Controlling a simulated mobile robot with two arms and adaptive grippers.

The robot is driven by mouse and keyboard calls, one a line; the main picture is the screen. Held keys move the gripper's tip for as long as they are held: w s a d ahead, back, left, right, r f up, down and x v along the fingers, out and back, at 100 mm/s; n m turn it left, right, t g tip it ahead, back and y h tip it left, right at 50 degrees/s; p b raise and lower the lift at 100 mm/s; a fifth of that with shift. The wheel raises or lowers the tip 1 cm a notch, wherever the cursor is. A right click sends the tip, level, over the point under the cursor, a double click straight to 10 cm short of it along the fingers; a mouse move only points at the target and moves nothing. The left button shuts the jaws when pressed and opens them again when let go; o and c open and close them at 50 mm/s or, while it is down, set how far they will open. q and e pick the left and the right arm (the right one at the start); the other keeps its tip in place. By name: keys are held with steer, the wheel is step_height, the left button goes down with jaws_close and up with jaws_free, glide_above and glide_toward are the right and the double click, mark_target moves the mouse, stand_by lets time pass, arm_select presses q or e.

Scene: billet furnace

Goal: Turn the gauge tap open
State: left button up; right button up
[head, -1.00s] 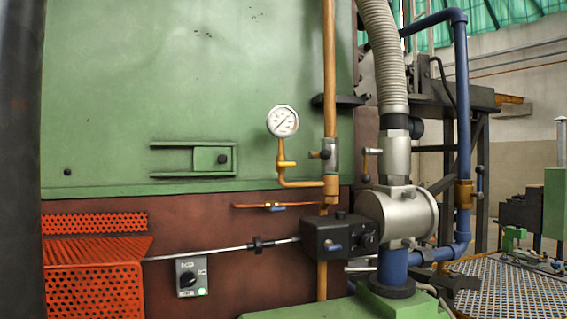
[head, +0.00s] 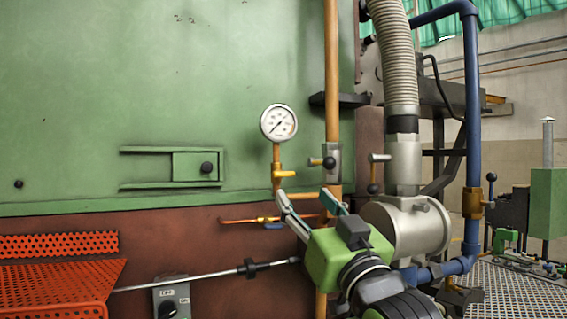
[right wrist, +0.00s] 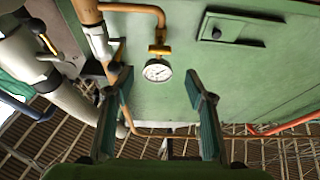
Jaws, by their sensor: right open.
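The white round pressure gauge (head: 278,123) sits on a thin copper pipe in front of the green furnace wall. The gauge tap (head: 284,173), a small brass valve with a yellow handle sticking out to the right, is on that pipe just below the gauge. My right gripper (head: 305,200) is open and empty, its fingers pointing up and inward just below the tap. In the right wrist view, the gauge (right wrist: 157,71) and tap (right wrist: 159,50) show upside down beyond the spread fingers. My left gripper is not in view.
A thick copper pipe (head: 332,70) with a grey lever valve (head: 331,163) stands right of the gauge. A grey valve body and flexible hose (head: 390,50) are further right.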

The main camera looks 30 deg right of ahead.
mark_target(285, 173)
steer(key=p+x, duration=0.6)
steer(key=x, duration=0.6)
steer(key=shift+d, duration=0.1)
steer(key=shift+w, duration=0.35)
steer(key=c, duration=1.1)
